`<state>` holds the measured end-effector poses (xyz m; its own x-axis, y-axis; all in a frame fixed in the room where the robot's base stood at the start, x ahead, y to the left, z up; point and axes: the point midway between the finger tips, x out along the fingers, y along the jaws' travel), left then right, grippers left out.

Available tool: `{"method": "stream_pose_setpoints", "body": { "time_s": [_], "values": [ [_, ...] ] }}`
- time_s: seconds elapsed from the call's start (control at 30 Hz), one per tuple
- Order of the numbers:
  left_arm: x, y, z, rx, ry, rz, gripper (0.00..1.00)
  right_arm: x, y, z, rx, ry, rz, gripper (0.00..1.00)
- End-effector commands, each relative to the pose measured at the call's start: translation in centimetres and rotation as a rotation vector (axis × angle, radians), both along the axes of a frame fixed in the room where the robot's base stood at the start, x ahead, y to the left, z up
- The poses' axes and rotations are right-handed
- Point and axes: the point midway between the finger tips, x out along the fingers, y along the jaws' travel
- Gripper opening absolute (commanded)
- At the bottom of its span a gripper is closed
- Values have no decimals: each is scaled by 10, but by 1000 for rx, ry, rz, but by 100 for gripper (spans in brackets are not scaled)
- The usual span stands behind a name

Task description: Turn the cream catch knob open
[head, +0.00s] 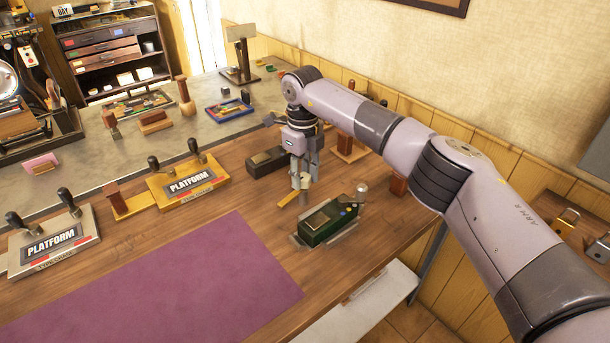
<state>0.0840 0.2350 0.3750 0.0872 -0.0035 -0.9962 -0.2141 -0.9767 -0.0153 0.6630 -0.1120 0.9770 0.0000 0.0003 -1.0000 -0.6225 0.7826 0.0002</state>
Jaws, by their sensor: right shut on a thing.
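A silver ball-topped lever (361,190) stands at the press's right back end. My left gripper is out of view.
A black box (268,163) sits close behind my right gripper. A yellow platform (188,183) and a grey platform (50,244), both with black-knobbed levers, stand at left. The purple mat (175,280) is bare. The bench's right edge lies close to the press.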

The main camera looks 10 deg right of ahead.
Motion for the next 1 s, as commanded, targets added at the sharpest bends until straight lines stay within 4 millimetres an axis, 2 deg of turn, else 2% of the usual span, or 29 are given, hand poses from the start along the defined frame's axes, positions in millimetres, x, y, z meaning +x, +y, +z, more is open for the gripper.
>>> {"method": "stream_pose_setpoints", "body": {
  "time_s": [0.4,0.97,1.0],
  "values": [
    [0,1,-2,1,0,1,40,1,-1,0,-2,-2,-193,0],
    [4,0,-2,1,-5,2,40,1,-1,0,-2,-1,-222,0],
    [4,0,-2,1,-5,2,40,1,-1,0,-1,-1,-222,32]
  ]
}}
